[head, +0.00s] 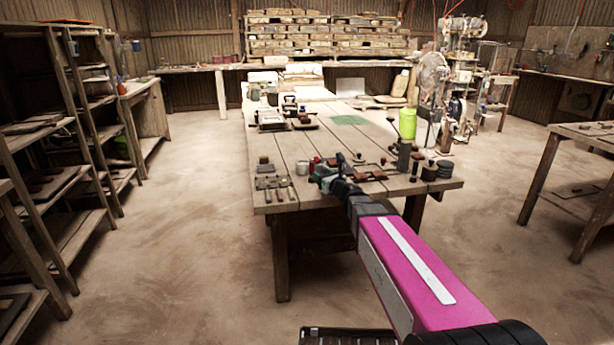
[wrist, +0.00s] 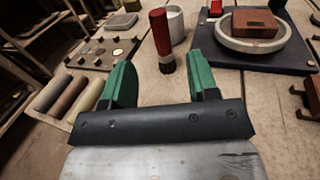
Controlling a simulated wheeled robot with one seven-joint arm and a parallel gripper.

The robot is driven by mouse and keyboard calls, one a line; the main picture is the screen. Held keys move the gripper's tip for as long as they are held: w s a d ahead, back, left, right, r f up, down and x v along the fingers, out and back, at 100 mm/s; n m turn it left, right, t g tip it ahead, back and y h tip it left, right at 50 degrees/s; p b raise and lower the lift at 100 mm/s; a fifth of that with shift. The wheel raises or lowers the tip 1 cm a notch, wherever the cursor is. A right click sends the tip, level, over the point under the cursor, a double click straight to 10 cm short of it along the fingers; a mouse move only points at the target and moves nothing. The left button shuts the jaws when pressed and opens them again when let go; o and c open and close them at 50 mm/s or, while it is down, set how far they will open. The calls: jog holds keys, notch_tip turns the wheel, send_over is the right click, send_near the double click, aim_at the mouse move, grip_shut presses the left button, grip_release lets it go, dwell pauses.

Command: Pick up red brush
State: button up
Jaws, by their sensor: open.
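The red brush (wrist: 159,32) stands upright on the wooden table in the wrist view, red on top with a dark band and a short brown lower end. My gripper (wrist: 160,66) is open, with a green finger on each side of the picture. The brush stands ahead of the gap between the fingers, roughly centred, and nothing is between the fingers themselves. In the head view my gripper (head: 326,172) is over the near end of the table, and a small red spot beside it may be the brush.
A pale cup (wrist: 175,24) stands close behind the brush. A dark board with a round dish (wrist: 254,43) holding a brown block is at right. A board with round pieces (wrist: 100,53) and several cylinders (wrist: 73,96) lie at left. The table (head: 310,203) has bare planks between items.

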aim_at(313, 169)
jog(key=x, duration=0.5)
jog(key=shift+a, duration=0.1)
jog(key=x, duration=0.5)
jog(key=shift+w+f, duration=0.15)
jog(key=shift+w, duration=0.05)
jog(key=shift+s, duration=0.1)
grip_shut()
